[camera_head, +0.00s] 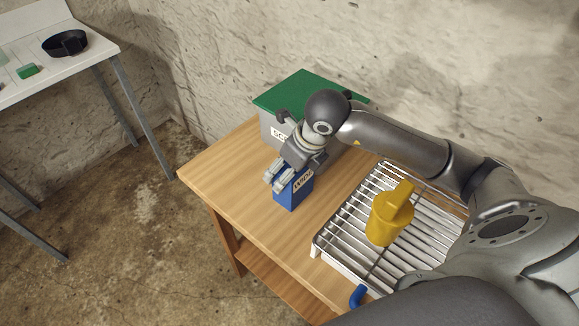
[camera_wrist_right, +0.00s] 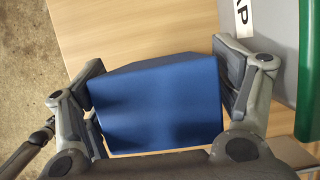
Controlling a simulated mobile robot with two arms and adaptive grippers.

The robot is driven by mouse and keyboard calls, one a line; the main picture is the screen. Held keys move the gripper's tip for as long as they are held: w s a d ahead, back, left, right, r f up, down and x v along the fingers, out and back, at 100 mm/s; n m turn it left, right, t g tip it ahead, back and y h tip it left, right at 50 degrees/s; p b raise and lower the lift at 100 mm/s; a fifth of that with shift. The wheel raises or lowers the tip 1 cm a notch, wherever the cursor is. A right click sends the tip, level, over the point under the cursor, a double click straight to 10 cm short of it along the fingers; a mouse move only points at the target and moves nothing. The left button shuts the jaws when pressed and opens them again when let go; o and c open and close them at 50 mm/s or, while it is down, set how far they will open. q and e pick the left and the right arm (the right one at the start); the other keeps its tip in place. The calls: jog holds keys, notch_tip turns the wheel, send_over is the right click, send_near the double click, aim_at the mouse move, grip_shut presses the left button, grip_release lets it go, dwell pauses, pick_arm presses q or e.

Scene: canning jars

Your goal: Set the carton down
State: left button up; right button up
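A blue carton (camera_head: 294,190) with a pale lettered label stands on or just above the wooden table (camera_head: 228,180); I cannot tell if its base touches. My right gripper (camera_head: 289,172) is at the top of the carton, with its fingers on either side. In the right wrist view the carton (camera_wrist_right: 158,103) fills the space between the two fingers of my right gripper (camera_wrist_right: 158,90), which appear to press on its sides. My left gripper is not in view.
A grey bin (camera_head: 268,131) with a green lid (camera_head: 305,88) stands behind the carton, close to my right wrist. A metal rack (camera_head: 345,232) with a yellow container (camera_head: 388,217) is to the right. The table's left part is clear. A white table (camera_head: 95,48) stands far left.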

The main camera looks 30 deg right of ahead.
jog(key=shift+o, duration=0.7)
jog(key=shift+r, duration=0.1)
jog(key=shift+r, duration=0.2)
jog(key=v, duration=1.2)
jog(key=shift+s+f, duration=0.1)
jog(key=shift+f, duration=0.1)
